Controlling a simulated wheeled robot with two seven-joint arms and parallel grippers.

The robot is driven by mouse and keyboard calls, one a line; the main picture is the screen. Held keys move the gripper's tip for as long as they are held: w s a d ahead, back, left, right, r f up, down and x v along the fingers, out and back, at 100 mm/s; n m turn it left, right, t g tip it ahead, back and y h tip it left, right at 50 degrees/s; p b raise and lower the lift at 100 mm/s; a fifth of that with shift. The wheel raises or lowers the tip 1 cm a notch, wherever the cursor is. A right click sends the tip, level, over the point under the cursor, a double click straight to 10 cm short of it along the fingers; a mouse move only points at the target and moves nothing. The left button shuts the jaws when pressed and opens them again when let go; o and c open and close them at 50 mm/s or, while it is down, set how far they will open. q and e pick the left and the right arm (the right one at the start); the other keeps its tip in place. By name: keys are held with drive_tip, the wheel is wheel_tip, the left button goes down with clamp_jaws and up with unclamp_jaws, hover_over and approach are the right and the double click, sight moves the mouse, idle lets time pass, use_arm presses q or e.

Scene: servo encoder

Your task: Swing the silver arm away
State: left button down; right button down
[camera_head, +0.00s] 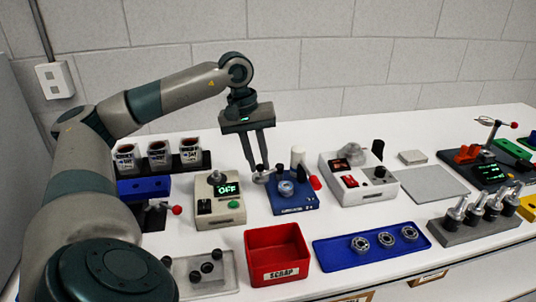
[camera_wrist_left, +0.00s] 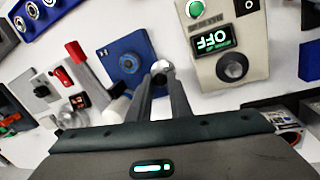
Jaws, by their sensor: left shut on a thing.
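The blue fixture (camera_head: 292,203) stands mid-table with a round metal part on its top; it also shows in the wrist view (camera_wrist_left: 128,62). The short silver arm (camera_head: 263,178) reaches out at the fixture's left side, towards the grey box. My left gripper (camera_head: 257,166) points down over this arm, its two fingers close together around the arm's end. In the wrist view a shiny rounded silver end (camera_wrist_left: 162,67) sits between the fingertips, which hide part of it. My right gripper is in neither view.
A grey box with an OFF display (camera_head: 222,206) stands close on the left. A red scrap bin (camera_head: 277,258) and a blue tray with bearings (camera_head: 330,255) lie in front.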

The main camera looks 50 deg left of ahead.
use_arm(q)
drive_tip(key=shift+a+m, duration=0.4)
drive_tip(key=shift+m, duration=0.2)
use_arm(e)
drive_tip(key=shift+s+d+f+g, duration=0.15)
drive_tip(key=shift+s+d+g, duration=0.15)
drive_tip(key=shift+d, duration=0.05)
use_arm(q)
drive_tip(key=shift+w+r, duration=0.1)
drive_tip(key=c, duration=1.6)
unclamp_jaws()
